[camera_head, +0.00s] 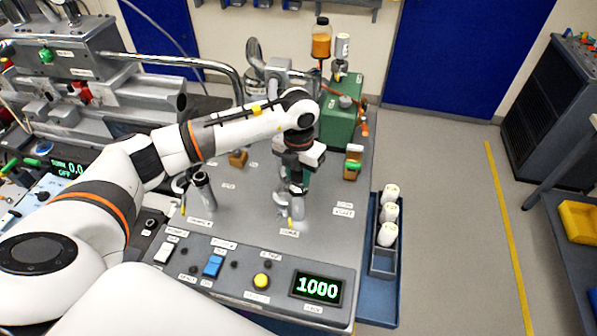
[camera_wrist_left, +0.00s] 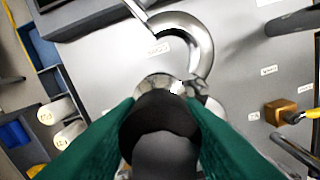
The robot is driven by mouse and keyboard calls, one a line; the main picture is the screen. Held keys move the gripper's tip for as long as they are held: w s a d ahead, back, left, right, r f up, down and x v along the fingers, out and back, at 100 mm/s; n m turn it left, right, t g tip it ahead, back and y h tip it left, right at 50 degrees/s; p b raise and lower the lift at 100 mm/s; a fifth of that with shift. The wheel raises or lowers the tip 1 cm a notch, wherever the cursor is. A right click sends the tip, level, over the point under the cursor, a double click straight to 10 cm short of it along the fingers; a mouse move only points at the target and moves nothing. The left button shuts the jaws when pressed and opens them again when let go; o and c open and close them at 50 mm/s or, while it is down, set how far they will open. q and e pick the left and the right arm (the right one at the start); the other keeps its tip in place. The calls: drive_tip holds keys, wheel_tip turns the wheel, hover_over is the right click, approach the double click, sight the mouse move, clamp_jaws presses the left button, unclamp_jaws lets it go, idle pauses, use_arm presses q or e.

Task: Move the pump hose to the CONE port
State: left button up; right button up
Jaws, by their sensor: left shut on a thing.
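My left gripper (camera_head: 296,187) reaches down over the front middle of the grey panel. In the left wrist view its green fingers (camera_wrist_left: 160,128) are closed on both sides of a black cylindrical piece (camera_wrist_left: 165,135), which looks like the pump hose's end. A shiny metal flange (camera_wrist_left: 155,85) sits right below this piece; whether they touch or are joined, I cannot tell. A curved chrome tube (camera_wrist_left: 190,30) shows beside it. The label in front of this spot (camera_head: 289,233) seems to read CONE. My right gripper is not in view.
Another metal port (camera_head: 203,190) stands to the left on the panel. A blue tray (camera_head: 382,268) with white cups is at its right edge. A green pump box (camera_head: 340,125) stands behind, with an amber bottle (camera_head: 321,40).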

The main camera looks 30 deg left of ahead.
use_arm(q)
drive_tip(key=o, duration=1.2)
drive_tip(key=shift+c, duration=0.2)
wheel_tip(320, 180, up, 11)
drive_tip(key=b, duration=0.4)
drive_tip(key=shift+r+b, duration=0.2)
drive_tip(key=shift+b, duration=0.2)
drive_tip(key=shift+r, duration=0.25)
